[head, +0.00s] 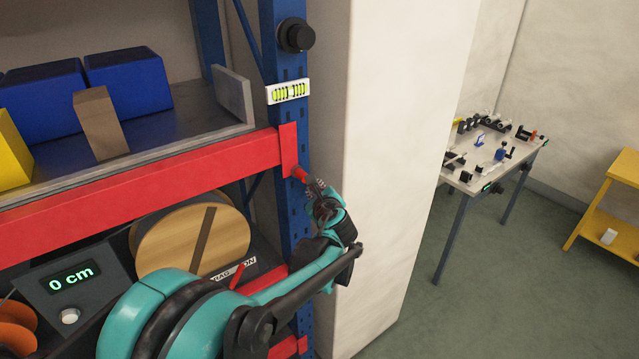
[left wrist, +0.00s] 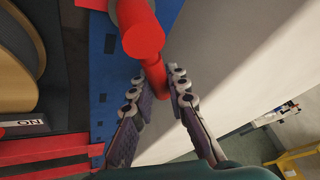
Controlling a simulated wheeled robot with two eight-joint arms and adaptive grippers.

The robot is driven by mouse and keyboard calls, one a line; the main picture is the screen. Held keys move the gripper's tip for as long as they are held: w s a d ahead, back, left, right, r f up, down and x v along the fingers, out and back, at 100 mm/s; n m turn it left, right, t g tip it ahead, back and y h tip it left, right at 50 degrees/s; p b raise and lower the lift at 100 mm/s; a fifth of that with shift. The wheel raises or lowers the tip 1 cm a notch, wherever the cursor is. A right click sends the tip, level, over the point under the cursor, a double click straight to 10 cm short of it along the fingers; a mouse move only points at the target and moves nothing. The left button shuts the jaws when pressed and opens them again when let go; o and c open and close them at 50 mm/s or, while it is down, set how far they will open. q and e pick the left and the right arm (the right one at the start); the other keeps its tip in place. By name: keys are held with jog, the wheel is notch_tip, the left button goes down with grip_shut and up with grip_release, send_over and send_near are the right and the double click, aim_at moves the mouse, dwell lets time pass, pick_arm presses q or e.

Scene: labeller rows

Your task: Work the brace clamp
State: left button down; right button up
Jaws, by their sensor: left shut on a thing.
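The brace clamp shows as a red handle (head: 300,173) on the front of the blue upright, at the end of the red shelf beam. In the left wrist view it is a round red hub (left wrist: 143,38) with a short red lever (left wrist: 154,74) pointing down from it. My left gripper (head: 316,187) is at the lever's outer end. In the left wrist view my left gripper (left wrist: 158,92) has its fingers on both sides of the lever's end and is shut on it. The fingertips partly hide the lever's tip. My right gripper is not in view.
The blue upright (head: 285,130) carries a bubble level (head: 289,91) and a black knob (head: 296,35). Blue boxes (head: 128,80) stand on the shelf. Below are a wooden reel (head: 192,240) and a 0 cm display (head: 72,278). A white pillar (head: 400,130) stands close right.

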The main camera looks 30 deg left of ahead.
pick_arm(q)
jog(key=shift+s+a+f+m+g+y, duration=0.1)
jog(key=shift+s+a+f+m+g, duration=0.1)
jog(key=shift+s+m+g, duration=0.4)
jog(key=shift+s+a+f+m+g+y, duration=0.1)
jog(key=shift+s+a+f+m+g, duration=0.15)
jog(key=shift+s+m+g, duration=0.35)
jog(key=shift+s+a+f+m+g+y, duration=0.1)
jog(key=shift+s+a+f+m+g, duration=0.2)
jog(key=shift+m+g, duration=0.4)
jog(key=shift+d+r, duration=0.1)
jog(key=shift+r, duration=0.05)
jog(key=c, duration=1.5)
grip_release()
jog(key=shift+s, duration=0.1)
jog(key=shift+o, duration=0.2)
jog(key=v, duration=1.2)
jog(key=shift+s, duration=0.1)
